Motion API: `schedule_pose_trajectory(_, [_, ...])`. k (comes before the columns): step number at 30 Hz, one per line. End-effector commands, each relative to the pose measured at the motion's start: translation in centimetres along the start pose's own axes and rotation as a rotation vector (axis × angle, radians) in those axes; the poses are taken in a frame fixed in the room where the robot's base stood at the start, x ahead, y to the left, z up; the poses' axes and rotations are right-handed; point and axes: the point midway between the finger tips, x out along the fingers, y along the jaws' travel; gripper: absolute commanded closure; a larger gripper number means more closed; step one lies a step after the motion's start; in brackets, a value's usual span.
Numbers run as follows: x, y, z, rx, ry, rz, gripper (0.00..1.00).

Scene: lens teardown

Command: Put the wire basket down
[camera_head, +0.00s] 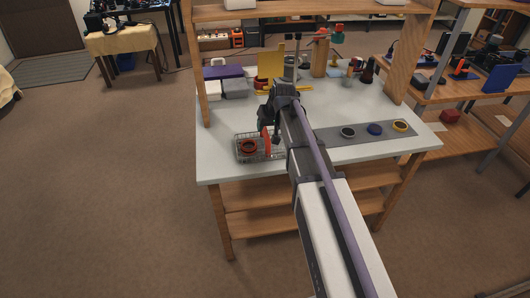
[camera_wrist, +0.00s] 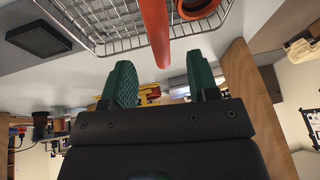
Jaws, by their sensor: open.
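The wire basket (camera_head: 240,157) sits on the white tabletop near its front left edge, and it also shows at the top of the wrist view (camera_wrist: 105,42). A red-orange ring (camera_head: 248,147) lies in it. An upright orange strip (camera_wrist: 155,30) that looks like its handle rises from it, with its end near the gap between my fingers. My gripper (camera_wrist: 158,82) is open, with its two green fingers apart on either side of that gap and nothing clamped between them. In the head view my arm partly hides the basket's right side.
A grey mat (camera_head: 360,136) with several lens rings lies to the right. Grey and purple boxes (camera_head: 233,87) and a yellow stand (camera_head: 271,62) are behind. A dark square block (camera_wrist: 38,39) is beside the basket. Wooden posts (camera_head: 201,95) frame the table.

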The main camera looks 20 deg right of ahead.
Motion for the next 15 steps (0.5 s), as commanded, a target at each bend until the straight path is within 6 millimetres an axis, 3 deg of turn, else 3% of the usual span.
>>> schedule_pose_trajectory(5, [1.0, 0.0, 0.1, 0.0, -0.001, 0.0, 0.46])
schedule_pose_trajectory(12, [5.6, 0.0, 0.1, -0.001, -0.001, 0.0, 0.46])
schedule_pose_trajectory(15, [5.5, -0.1, 0.0, 0.0, -0.001, 0.0, 0.46])
